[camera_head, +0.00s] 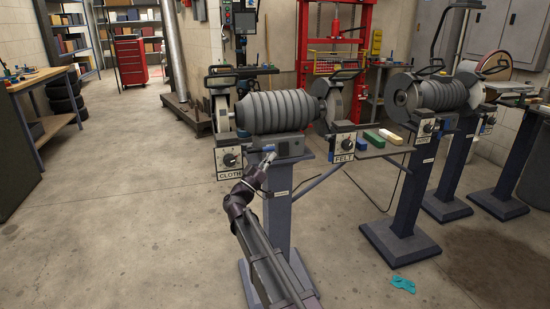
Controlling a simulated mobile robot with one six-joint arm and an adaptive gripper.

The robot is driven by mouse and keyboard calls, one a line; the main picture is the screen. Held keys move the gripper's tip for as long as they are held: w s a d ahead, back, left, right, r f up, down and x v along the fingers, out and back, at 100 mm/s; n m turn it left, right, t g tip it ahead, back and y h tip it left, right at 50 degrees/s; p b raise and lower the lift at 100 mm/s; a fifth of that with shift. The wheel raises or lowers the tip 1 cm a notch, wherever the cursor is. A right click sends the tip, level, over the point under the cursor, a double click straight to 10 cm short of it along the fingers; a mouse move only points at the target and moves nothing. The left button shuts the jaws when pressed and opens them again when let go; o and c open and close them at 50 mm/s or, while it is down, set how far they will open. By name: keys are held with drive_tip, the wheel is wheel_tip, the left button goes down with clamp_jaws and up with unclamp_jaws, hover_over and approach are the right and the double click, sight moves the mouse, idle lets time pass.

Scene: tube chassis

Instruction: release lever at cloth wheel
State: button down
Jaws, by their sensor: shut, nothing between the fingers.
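A grey ribbed buffing machine (278,112) stands on a pedestal in the middle of the view. The cloth wheel (222,115) is at its left end, behind a box labelled CLOTH (230,160) with a black round knob. A dark bar-like handle (240,71) sits above the cloth wheel; I cannot tell whether it is the release lever. My gripper (268,158) is shut and empty, in front of the pedestal top, to the right of the CLOTH box and below the handle. Its fingertips are small, and I cannot tell if they touch the machine.
A FELT box (344,146) is at the machine's right end, beside a shelf with coloured bars (382,137). More pedestal machines (438,95) stand to the right. A teal cloth (403,284) lies on the floor. The floor at left is open, with a workbench (38,78) beyond.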

drive_tip(key=s+d+f+b, duration=0.1)
drive_tip(key=s+f+b, duration=0.4)
drive_tip(key=f+b, duration=0.7)
drive_tip(key=shift+f+b, duration=0.35)
drive_tip(key=shift+f, duration=0.1)
drive_tip(key=shift+d, duration=0.15)
idle(0.5)
drive_tip(key=s+d+f+g+y+p, duration=0.2)
drive_tip(key=s+d+f+g+y, duration=0.15)
drive_tip(key=d+f+g, duration=0.4)
drive_tip(key=s+d+f+g+y+p, duration=0.2)
drive_tip(key=s+d+f+g, duration=0.25)
drive_tip(key=d, duration=0.55)
drive_tip(key=s+a+f+n+g+y+p, duration=0.1)
drive_tip(key=s+f+n+g+y+p, duration=0.15)
drive_tip(key=s+f+y, duration=0.35)
drive_tip(key=s+a+f+n+g+y+p, duration=0.1)
drive_tip(key=s+f+n+g+y, duration=0.15)
drive_tip(key=s+y, duration=0.4)
drive_tip(key=s+a+r+p, duration=0.1)
drive_tip(key=s+r+p, duration=0.1)
drive_tip(key=r+p, duration=1.6)
drive_tip(key=s+a+r+n+p, duration=0.1)
drive_tip(key=s+r+p, duration=0.1)
drive_tip(key=r+p, duration=1.7)
drive_tip(key=shift+a+r+y+p, duration=0.15)
drive_tip(key=shift+r+y+p, duration=0.15)
drive_tip(key=shift+p, duration=0.65)
